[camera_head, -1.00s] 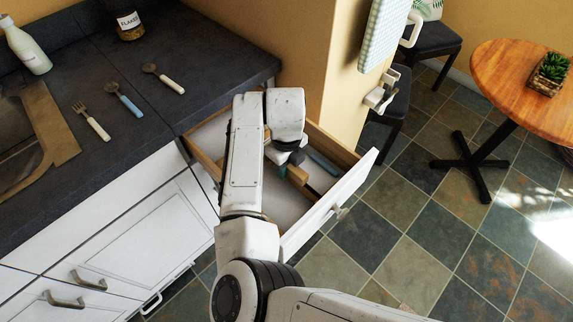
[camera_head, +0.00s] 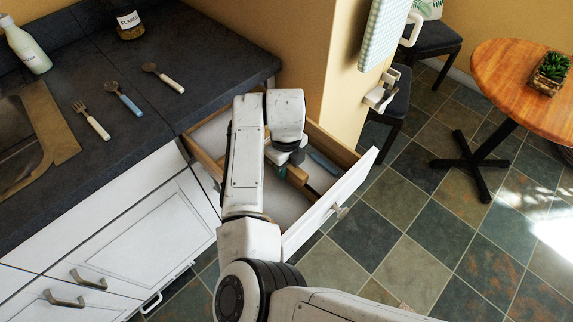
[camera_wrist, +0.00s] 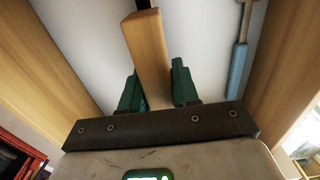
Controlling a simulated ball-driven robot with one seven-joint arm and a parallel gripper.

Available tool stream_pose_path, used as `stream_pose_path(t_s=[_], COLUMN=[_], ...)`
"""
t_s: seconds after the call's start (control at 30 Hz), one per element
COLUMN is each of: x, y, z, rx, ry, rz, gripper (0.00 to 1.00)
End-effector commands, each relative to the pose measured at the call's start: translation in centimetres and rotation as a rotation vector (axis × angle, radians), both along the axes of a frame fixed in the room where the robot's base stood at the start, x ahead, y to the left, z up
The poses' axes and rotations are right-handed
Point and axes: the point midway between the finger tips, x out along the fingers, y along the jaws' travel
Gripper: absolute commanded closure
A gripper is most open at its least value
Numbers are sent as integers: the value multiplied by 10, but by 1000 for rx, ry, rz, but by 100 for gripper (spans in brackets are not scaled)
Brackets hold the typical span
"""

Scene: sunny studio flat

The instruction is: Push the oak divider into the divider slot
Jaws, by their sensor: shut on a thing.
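The oak divider (camera_wrist: 147,50) is a light wooden bar inside the open drawer. In the wrist view it runs away from me between the green fingers of my gripper (camera_wrist: 158,88), which are shut on it. In the head view part of the divider (camera_head: 298,175) shows beside my wrist; my arm hides the rest. A small dark piece (camera_wrist: 143,4) sits at its far end in the wrist view; I cannot tell whether it is the divider slot or whether the divider touches it.
The open drawer has a white front (camera_head: 335,205) and wooden sides. A blue-handled utensil (camera_wrist: 238,65) lies in it, right of the divider. A fork (camera_head: 92,121) and two spoons lie on the dark counter (camera_head: 200,75). A round table (camera_head: 520,75) stands apart on the right.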

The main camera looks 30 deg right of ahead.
Motion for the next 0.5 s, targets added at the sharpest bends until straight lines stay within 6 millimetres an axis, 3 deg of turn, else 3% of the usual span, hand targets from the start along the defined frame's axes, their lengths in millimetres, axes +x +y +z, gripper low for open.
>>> stream_pose_path(t_s=[0.23,0.27,0.5], x=[-1,-1,-1], y=[0,0,0], z=[-4,-4,-3], rx=[2,2,2], ry=[3,3,2], rz=[0,0,0], gripper=[99,67,44])
